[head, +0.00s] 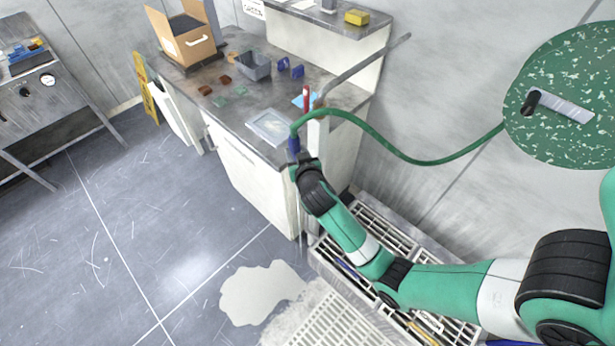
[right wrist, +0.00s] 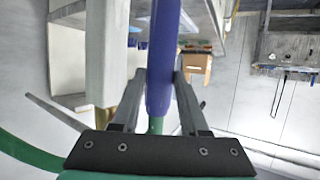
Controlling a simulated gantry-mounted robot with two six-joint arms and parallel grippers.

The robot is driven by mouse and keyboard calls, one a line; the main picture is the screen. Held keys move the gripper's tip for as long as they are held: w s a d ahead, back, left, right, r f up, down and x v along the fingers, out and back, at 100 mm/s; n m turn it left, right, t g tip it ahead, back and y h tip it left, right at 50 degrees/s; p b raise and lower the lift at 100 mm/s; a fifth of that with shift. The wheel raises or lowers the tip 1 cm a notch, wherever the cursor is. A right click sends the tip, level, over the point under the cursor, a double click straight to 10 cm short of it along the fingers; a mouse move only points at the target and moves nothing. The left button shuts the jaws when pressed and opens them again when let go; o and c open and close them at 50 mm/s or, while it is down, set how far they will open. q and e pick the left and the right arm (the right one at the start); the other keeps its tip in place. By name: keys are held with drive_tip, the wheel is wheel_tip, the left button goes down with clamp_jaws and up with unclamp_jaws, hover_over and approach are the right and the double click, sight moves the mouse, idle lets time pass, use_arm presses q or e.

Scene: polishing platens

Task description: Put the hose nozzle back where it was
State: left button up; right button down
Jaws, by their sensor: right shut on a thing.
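The blue hose nozzle (head: 294,144) is upright at the front corner of the workbench, with the green hose (head: 400,154) running from its top to the right. My right gripper (head: 296,163) is shut on the nozzle, with its arm coming in from the lower right. In the right wrist view the blue nozzle (right wrist: 163,65) stands between the two grey fingers of my right gripper (right wrist: 153,90). Whether the nozzle touches the bench corner or any holder is hard to tell. My left gripper is out of view.
The workbench (head: 232,122) holds a grey bin (head: 254,66), a cardboard box (head: 183,38), a framed sheet (head: 269,127) and small coloured pieces. A pale post (head: 317,140) stands close to the nozzle.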

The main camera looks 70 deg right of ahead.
use_arm(q)
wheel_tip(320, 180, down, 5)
drive_tip(key=b, duration=0.4)
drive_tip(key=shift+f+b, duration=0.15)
drive_tip(key=shift+b, duration=0.15)
use_arm(e)
drive_tip(key=s+d+f, duration=0.1)
drive_tip(key=d+f, duration=0.3)
drive_tip(key=f, duration=0.7)
drive_tip(key=shift+s+d+f, duration=0.15)
drive_tip(key=shift+s+d, duration=0.05)
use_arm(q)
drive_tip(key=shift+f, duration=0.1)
use_arm(e)
drive_tip(key=shift+f, duration=0.1)
drive_tip(key=c, duration=0.7)
unclamp_jaws()
use_arm(q)
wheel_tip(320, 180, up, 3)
drive_tip(key=p, duration=0.3)
use_arm(e)
drive_tip(key=v, duration=1.2)
